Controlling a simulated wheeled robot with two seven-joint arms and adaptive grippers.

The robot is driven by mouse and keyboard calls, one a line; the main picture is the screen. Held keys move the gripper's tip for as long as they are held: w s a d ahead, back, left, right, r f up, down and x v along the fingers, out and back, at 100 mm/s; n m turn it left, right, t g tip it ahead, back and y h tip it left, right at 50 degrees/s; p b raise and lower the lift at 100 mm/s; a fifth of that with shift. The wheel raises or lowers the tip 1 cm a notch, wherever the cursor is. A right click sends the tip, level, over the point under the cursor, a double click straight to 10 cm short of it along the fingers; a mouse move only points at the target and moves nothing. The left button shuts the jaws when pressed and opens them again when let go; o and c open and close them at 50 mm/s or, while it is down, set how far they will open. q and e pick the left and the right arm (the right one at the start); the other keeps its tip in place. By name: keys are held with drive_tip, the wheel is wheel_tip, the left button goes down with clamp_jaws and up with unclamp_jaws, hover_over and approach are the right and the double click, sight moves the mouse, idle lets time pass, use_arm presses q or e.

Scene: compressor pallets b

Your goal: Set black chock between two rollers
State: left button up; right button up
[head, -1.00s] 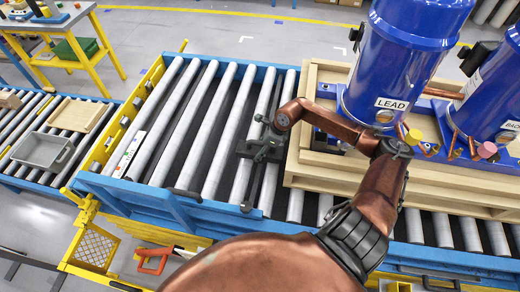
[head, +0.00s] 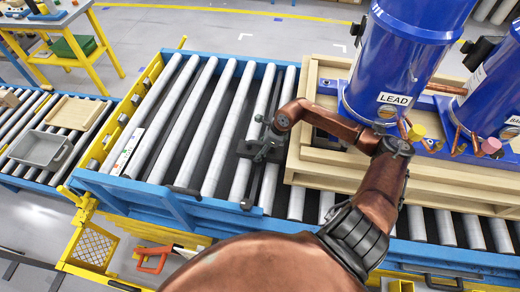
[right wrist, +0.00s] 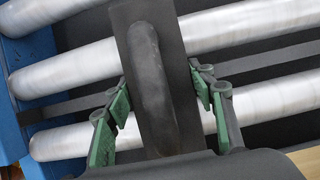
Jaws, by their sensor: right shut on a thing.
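The black chock (right wrist: 155,60) is a dark block with a raised rounded handle, and fills the middle of the right wrist view. My right gripper (right wrist: 160,98) is shut on it, green finger pads either side of the handle. In the head view the chock (head: 246,150) is at the grey rollers (head: 212,130), just left of the wooden pallet, with my right gripper (head: 264,150) over it. It lies across the rollers; whether it rests on them or is seated in a gap cannot be told. My left gripper is not in view.
The wooden pallet (head: 300,165) carries blue compressor tanks (head: 392,65) close right of the gripper. The conveyor has a blue side rail (head: 165,198). Rollers left of the chock are mostly clear.

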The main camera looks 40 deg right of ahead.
drive_tip(key=o, duration=1.5)
drive_tip(key=shift+f, duration=0.1)
drive_tip(key=v, duration=1.2)
drive_tip(key=shift+w, duration=0.1)
drive_tip(key=x, duration=1.1)
drive_tip(key=shift+a+f, duration=0.1)
drive_tip(key=shift+f, duration=0.25)
drive_tip(key=shift+r+p, duration=0.35)
drive_tip(key=shift+r, duration=0.05)
